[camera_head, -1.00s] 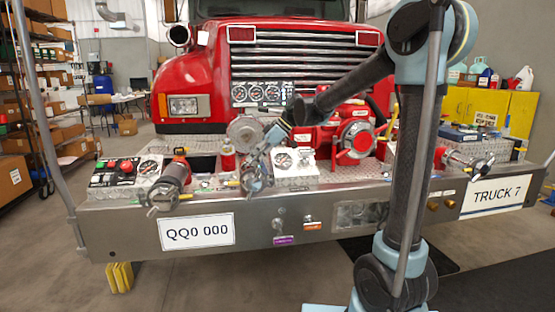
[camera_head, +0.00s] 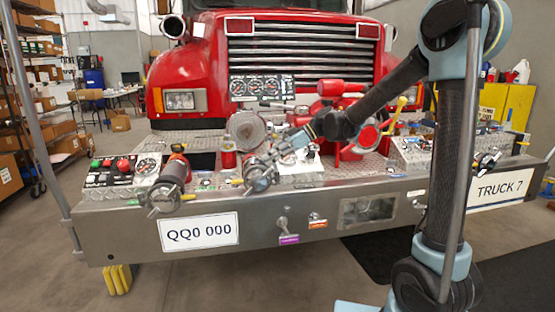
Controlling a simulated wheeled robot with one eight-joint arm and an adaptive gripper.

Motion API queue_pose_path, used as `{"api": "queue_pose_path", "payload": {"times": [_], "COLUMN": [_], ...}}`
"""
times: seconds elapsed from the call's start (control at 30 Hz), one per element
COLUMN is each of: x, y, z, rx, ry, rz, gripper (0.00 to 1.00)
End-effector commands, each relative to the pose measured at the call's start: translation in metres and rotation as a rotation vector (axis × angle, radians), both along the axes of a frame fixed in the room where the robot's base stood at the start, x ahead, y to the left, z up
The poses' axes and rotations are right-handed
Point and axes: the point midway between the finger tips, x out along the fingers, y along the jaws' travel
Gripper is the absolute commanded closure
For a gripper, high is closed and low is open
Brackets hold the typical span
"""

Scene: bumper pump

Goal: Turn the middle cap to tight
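A silver cap with lugs (camera_head: 259,181), which I take to be the middle one, is at the front edge of the bumper deck, between a left cap (camera_head: 161,200) and a right cap (camera_head: 488,161). My gripper (camera_head: 264,170) reaches in from the upper right and overlaps the middle cap's upper part. The gripper and cap are small and both grey, so I cannot tell whether the fingers touch or hold it. How far the cap is turned does not show.
Behind my gripper are a large round silver fitting (camera_head: 245,130) and a red pump (camera_head: 340,92), partly hidden by my arm.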

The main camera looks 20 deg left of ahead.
Motion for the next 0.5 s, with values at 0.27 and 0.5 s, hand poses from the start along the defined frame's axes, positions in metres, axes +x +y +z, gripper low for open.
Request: {"api": "queue_pose_path", "payload": {"times": [0.27, 0.5], "x": [0.0000, 0.0011], "y": [-0.0019, -0.0055], "z": [-0.0023, -0.0009], "rx": [-0.006, -0.008], "ry": [-0.003, -0.003], "rz": [0.000, 0.000], "gripper": [1.00, 1.00]}}
